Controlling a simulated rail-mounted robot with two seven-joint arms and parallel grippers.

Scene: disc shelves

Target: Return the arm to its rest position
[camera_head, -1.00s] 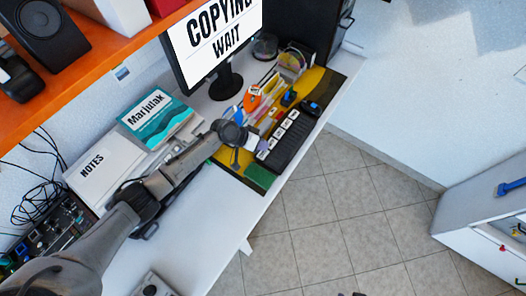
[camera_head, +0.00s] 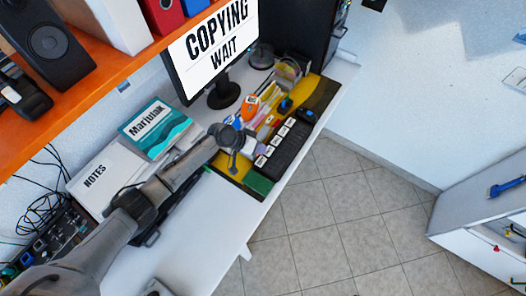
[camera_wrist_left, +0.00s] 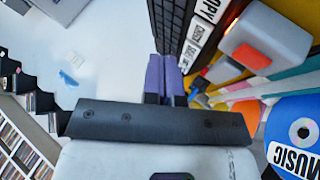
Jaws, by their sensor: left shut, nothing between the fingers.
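My left arm (camera_head: 180,170) comes in from the left and reaches over the white desk. Its gripper (camera_head: 235,158) is beside the near end of the black keypad (camera_head: 285,145) with white labelled keys. In the left wrist view the gripper's two purple fingers (camera_wrist_left: 163,75) are together and hold nothing. They sit next to the keypad's edge (camera_wrist_left: 168,22) in that picture; I cannot tell the height gap. My right gripper is not in view.
A monitor (camera_head: 215,48) reads "COPYING WAIT". An orange shelf (camera_head: 100,85) with a speaker (camera_head: 48,38) overhangs the desk. A teal "Marjulak" box (camera_head: 155,128) and a white "NOTES" box (camera_head: 105,178) lie behind the arm. The tiled floor (camera_head: 320,220) is clear.

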